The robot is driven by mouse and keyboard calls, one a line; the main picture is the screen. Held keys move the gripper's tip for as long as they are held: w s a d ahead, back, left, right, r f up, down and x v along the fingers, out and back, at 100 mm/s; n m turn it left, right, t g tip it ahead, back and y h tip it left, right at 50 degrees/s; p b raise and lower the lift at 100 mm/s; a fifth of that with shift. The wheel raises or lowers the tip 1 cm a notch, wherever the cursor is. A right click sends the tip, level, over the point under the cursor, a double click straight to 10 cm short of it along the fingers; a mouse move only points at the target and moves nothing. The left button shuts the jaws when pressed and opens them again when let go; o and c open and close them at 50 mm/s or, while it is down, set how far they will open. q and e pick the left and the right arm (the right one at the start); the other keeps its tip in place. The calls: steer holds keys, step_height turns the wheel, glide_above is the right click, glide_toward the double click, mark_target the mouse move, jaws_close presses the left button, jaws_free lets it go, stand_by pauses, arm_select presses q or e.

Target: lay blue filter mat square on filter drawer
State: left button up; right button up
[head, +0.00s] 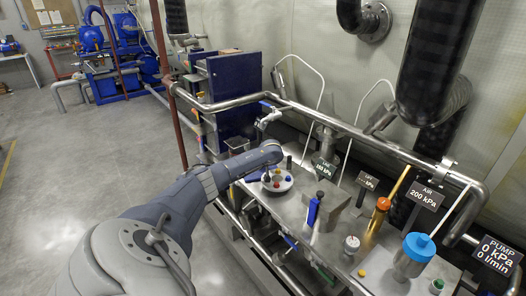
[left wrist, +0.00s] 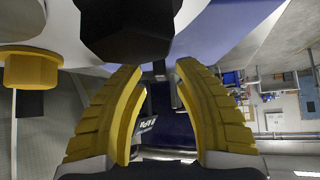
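My left arm reaches in the head view to a pale round plate (head: 284,187) with red, blue and yellow knobs on the metal bench. My left gripper (left wrist: 158,68) shows in the left wrist view with its two yellow fingers apart and nothing clearly held. A black faceted knob (left wrist: 127,22) is close to the camera above the fingers. I cannot make out the blue filter mat for certain. My right gripper is not in view.
A metal rail (head: 350,132) runs along the bench. A blue-handled tool (head: 313,211), an orange-topped canister (head: 379,215) and a blue-capped jar (head: 414,256) stand on the bench. A large black hose (head: 437,65) hangs over its right end. Open floor (head: 70,160) lies at left.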

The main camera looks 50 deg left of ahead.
arm_select(q)
steer(key=v, duration=1)
steer(key=shift+s+d+r, duration=0.1)
steer(key=shift+d+r, duration=0.05)
steer(key=o, duration=0.6)
steer(key=shift+s+d+r, duration=0.15)
steer(key=shift+d+r, duration=0.15)
steer(key=shift+r, duration=0.05)
steer(key=shift+f, duration=0.1)
